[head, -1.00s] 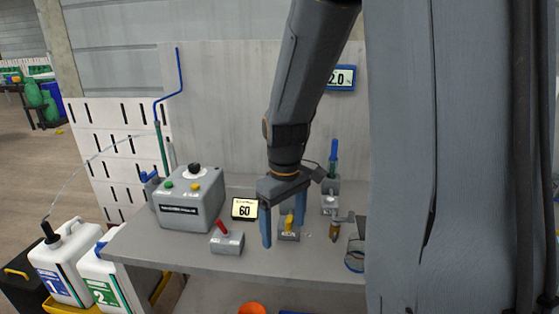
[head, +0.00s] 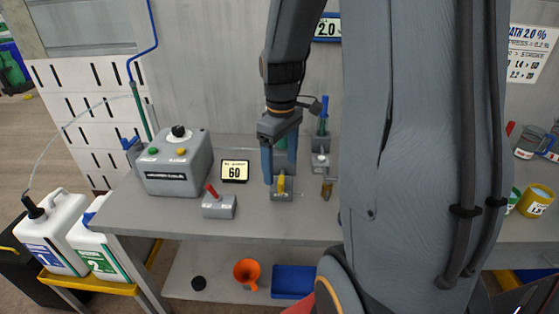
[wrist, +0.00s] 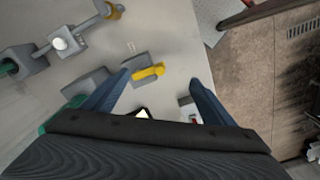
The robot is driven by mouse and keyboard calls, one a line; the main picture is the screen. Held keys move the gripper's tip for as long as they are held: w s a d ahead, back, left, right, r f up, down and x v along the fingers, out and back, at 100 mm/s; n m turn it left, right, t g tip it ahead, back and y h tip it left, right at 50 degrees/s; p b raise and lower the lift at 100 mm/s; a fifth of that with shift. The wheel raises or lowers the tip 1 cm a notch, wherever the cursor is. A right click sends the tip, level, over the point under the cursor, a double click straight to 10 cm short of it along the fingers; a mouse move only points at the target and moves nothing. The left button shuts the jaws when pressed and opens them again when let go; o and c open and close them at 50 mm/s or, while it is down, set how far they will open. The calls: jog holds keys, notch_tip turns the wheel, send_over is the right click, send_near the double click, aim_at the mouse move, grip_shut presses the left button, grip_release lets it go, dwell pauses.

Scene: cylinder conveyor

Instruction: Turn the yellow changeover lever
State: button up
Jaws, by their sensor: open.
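The yellow changeover lever (head: 281,183) stands upright on a small grey block (head: 283,195) on the bench. It also shows in the wrist view (wrist: 148,72), lying across the picture between my fingertips, closer to the left one. My gripper (head: 279,176) is open, its blue fingers pointing down over the lever block. In the wrist view my gripper (wrist: 160,80) has a finger on each side of the lever, with a gap to the right one. I cannot tell whether the left finger touches the lever or its block.
A red lever on a grey block (head: 219,206) and a display reading 60 (head: 235,171) stand left of my gripper. A grey control box (head: 175,167) is farther left. A blue-handled valve (head: 322,130) and a brass fitting (head: 327,190) stand close on the right. The bench front is clear.

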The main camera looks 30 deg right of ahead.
aim_at(280, 182)
jog(key=shift+f+b, duration=1.7)
jog(key=shift+f, duration=1.75)
jog(key=shift+c, duration=0.3)
jog(key=c, duration=1.4)
jog(key=shift+o, duration=0.2)
jog(key=shift+o, duration=0.6)
jog(key=shift+a, duration=0.1)
jog(key=o, duration=0.5)
jog(key=shift+c, duration=0.2)
jog(key=shift+w+r, duration=0.1)
jog(key=shift+w, duration=0.05)
jog(key=shift+c, duration=0.6)
